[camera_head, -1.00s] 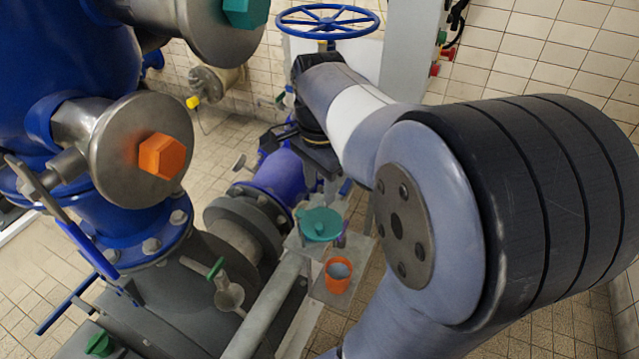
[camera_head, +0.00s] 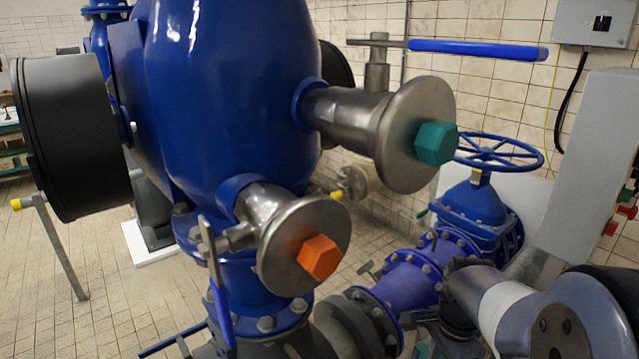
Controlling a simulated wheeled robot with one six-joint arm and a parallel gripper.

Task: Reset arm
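My arm (camera_head: 506,306) shows in the lower right corner, grey with a white band and a large rounded joint cut off by the frame's edge. It reaches left to a dark wrist part (camera_head: 462,283) in front of the blue pipework. My gripper (camera_head: 440,335) is a dark shape below that wrist, near the bottom edge. Its fingers are not clearly visible, so I cannot tell whether it is open or holds anything.
A big blue vessel (camera_head: 215,90) fills the middle. Its metal flanges carry an orange hex plug (camera_head: 318,257) and a teal hex plug (camera_head: 436,144). A blue handwheel (camera_head: 498,152) and a grey cabinet (camera_head: 590,165) stand right. Tiled floor (camera_head: 90,320) is open at left.

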